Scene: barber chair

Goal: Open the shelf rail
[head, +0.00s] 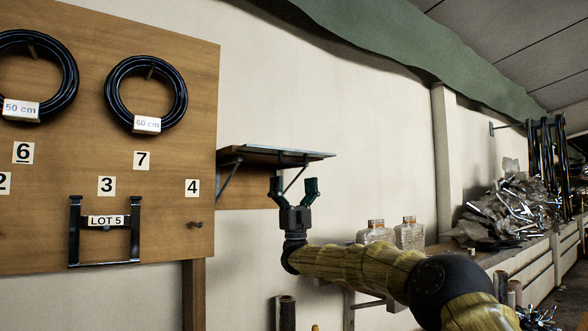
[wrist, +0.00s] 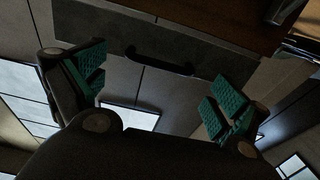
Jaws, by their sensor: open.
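A small wall shelf (head: 262,153) with a dark edge stands out from the wall, held by slanted brackets. My gripper (head: 294,186) points up just below its outer part, open and empty. In the wrist view, my gripper (wrist: 155,85) shows two teal ribbed finger pads spread wide. Beyond them is a grey strip (wrist: 85,30) with a dark bar-shaped handle (wrist: 158,62) between the fingertips in the picture. I cannot tell whether this strip is the shelf rail. No contact shows.
A wooden board (head: 160,215) with hose rings and a black rack labelled LOT 5 (head: 105,221) hangs left. Two glass bottles (head: 410,233) stand behind my arm. A cluttered bench (head: 510,215) runs along the right wall.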

